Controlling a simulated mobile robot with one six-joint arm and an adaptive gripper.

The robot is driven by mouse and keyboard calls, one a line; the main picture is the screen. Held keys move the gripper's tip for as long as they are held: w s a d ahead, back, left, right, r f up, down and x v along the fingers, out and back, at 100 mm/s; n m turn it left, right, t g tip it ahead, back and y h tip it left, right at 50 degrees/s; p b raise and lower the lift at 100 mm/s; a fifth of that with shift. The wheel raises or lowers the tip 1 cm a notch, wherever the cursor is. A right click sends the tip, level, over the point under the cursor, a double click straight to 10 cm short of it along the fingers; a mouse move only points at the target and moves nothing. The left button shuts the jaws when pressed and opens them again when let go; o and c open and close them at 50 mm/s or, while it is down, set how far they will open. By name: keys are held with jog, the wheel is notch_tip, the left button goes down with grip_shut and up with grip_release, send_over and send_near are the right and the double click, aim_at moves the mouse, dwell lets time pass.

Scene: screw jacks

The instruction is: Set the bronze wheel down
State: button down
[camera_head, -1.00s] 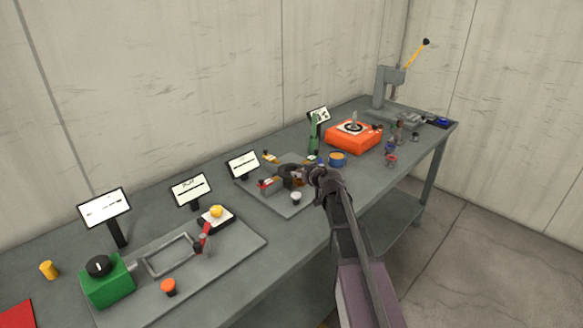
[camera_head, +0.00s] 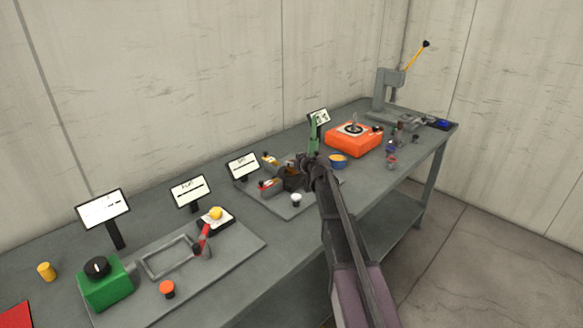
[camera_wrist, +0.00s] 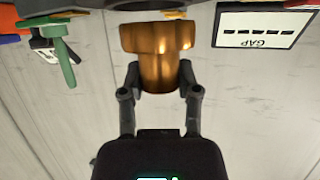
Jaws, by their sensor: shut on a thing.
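The bronze wheel (camera_wrist: 156,40) shows large in the wrist view, a shiny brown-orange body with a wider, lobed end. My gripper (camera_wrist: 159,76) is shut on its narrower end, one dark finger on each side. The wrist picture is upside down, with the bench along its top edge. In the head view my gripper (camera_head: 292,180) is over the middle plate (camera_head: 273,205) on the bench. I cannot tell whether the wheel touches anything below.
A GAP display (camera_head: 243,166) stands behind the plate; it also shows in the wrist view (camera_wrist: 264,27). A white-topped button (camera_head: 296,200) sits at the plate's front.

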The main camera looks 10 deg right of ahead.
jog(key=shift+w, duration=0.45)
jog(key=shift+w+a+f, duration=0.15)
jog(key=shift+w, duration=1.05)
jog(key=shift+s+f+b, duration=0.3)
jog(key=shift+f+b, duration=0.35)
jog(key=shift+b, duration=0.15)
jog(key=shift+f+b, duration=0.9)
jog(key=shift+b, duration=0.05)
jog(key=shift+f, duration=0.15)
jog(key=shift+c, duration=1.6)
grip_release()
jog(key=shift+s, duration=0.1)
jog(key=p+v, duration=0.5)
jog(key=v, duration=0.8)
jog(key=shift+s, duration=0.4)
